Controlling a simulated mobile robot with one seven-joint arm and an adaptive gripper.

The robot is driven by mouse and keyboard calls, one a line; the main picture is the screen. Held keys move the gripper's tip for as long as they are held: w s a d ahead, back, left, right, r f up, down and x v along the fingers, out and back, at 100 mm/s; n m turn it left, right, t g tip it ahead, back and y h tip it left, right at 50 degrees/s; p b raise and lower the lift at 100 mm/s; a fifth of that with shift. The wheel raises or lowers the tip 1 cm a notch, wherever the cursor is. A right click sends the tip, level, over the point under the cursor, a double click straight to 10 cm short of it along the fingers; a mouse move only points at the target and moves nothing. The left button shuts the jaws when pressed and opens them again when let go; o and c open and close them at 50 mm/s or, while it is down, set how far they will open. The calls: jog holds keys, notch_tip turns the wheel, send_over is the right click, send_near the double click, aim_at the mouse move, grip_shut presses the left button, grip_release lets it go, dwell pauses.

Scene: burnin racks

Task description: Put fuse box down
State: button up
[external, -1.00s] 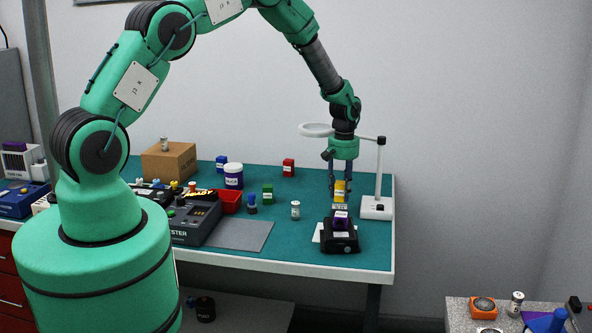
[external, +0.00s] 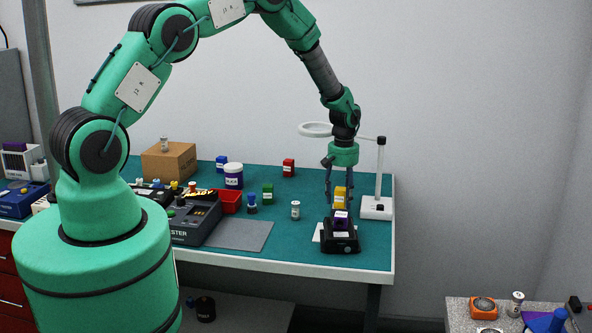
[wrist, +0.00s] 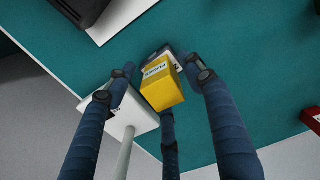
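The yellow fuse box (external: 340,197) stands at the right end of the green bench, behind a small black device (external: 341,240) with a purple block on it. In the wrist view the yellow box (wrist: 162,85) shows a white label and sits against or on a dark piece with a pale label (wrist: 178,62); I cannot tell which. My gripper (external: 339,198) is above and around the box with its fingers spread. The wrist view shows gaps between the fingers and the box on both sides. The box's underside is hidden.
A white stand (external: 376,207) with an upright post and ring rises just right of my gripper. A white bottle (external: 295,210), a green block (external: 267,194) and a red block (external: 288,168) stand to the left. A grey mat (external: 240,235) lies bare at the front.

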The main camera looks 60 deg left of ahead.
aim_at(342, 189)
notch_tip(342, 189, up, 12)
jog(key=shift+r+b, duration=0.1)
jog(key=shift+b, duration=0.35)
dwell(0.4)
dwell(0.7)
jog(key=shift+r, duration=0.2)
jog(key=s+d+r+m+t, duration=0.1)
jog(key=s+d+r+m, duration=0.15)
jog(key=s+r, duration=0.55)
jog(key=s+d+r+m+t, duration=0.1)
jog(key=s+d+r, duration=0.3)
jog(key=r, duration=0.9)
jog(key=s+d+r+m+t, duration=0.1)
jog(key=s+d+r+m, duration=0.15)
jog(key=s+r, duration=0.55)
jog(key=s+d+r+m+t, duration=0.15)
jog(key=s+d+r, duration=0.25)
jog(key=s+r, duration=0.75)
jog(key=s+d+f+m, duration=0.1)
jog(key=s, duration=0.7)
jog(key=s+d+f+m+t, duration=0.1)
jog(key=s+m, duration=0.1)
jog(key=s, duration=0.7)
jog(key=shift+d, duration=0.3)
